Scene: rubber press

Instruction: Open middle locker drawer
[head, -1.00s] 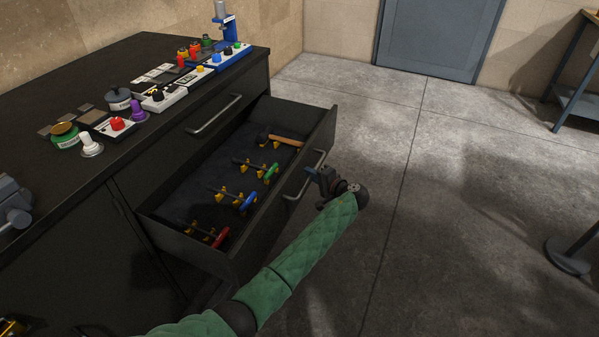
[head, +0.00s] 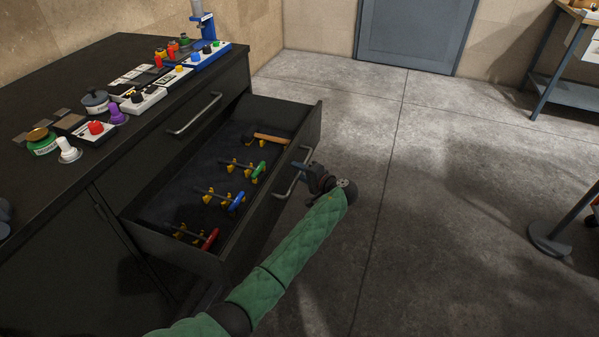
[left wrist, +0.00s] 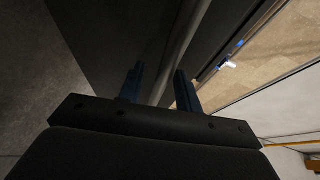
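The middle locker drawer (head: 252,228) is pulled well out of the black cabinet in the head view, with its inside showing. Its metal bar handle (head: 281,193) is on the front panel. My left gripper (head: 307,172) is at this handle, on the outer side of the drawer. In the left wrist view, the two dark blue fingers of the left gripper (left wrist: 158,88) stand apart. The handle bar (left wrist: 183,50) passes between them, with space beside it. My right gripper is out of view.
A closed upper drawer with a handle (head: 194,114) is above.

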